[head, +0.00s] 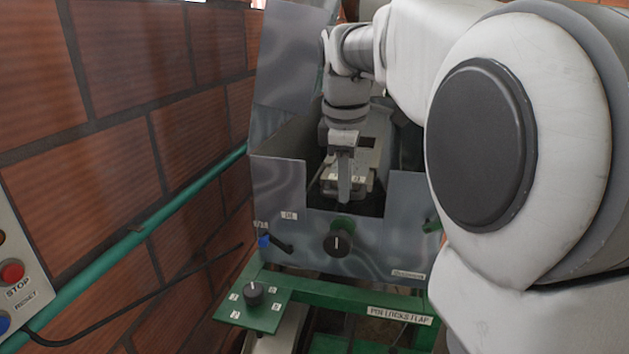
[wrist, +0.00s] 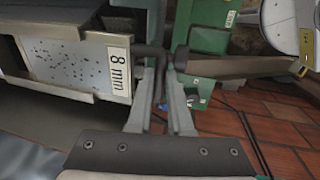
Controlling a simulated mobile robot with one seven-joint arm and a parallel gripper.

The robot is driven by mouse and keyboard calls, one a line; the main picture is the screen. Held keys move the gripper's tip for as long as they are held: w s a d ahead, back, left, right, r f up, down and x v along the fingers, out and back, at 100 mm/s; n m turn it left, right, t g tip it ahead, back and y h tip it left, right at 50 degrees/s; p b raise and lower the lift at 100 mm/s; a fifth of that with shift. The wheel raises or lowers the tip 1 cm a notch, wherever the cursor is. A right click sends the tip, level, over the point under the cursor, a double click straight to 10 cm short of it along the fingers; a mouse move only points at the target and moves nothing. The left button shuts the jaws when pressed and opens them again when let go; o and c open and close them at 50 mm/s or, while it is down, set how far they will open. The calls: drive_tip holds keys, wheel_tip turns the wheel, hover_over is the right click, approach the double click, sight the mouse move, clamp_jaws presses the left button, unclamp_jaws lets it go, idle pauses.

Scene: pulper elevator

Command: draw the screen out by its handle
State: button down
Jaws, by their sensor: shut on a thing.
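The screen (wrist: 75,62) is a grey metal frame with a speckled, perforated-looking face and an "8 mm" label at the left of the wrist view. Its dark bar handle (wrist: 152,50) sticks out beside the label. My gripper (wrist: 163,88) is shut on the handle, with one finger on each side of it. In the head view my gripper (head: 344,188) points down into the notch of the grey metal housing (head: 285,190). The fingers hide most of the handle there, and how far the screen sits inside cannot be told.
A black knob (head: 338,243) and a blue-tipped lever (head: 272,242) are on the housing front. A green frame (head: 345,297) with a dial (head: 253,293) lies below. A brick wall (head: 120,130) with a green pipe (head: 150,232) and a stop-button box (head: 15,275) stands close left.

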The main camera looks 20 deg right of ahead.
drive_tip(key=shift+s+a, duration=0.15)
drive_tip(key=shift+s+a+b, duration=0.3)
drive_tip(key=shift+s+a, duration=0.25)
drive_tip(key=shift+s, duration=0.25)
drive_tip(key=shift+s+a+b, duration=0.3)
drive_tip(key=shift+s+a, duration=0.2)
drive_tip(key=shift+s, duration=0.3)
drive_tip(key=shift+s+a+b, duration=0.3)
drive_tip(key=shift+s+a, duration=0.25)
drive_tip(key=shift+s, duration=0.25)
drive_tip(key=c, duration=0.8)
unclamp_jaws()
drive_tip(key=shift+o, duration=0.2)
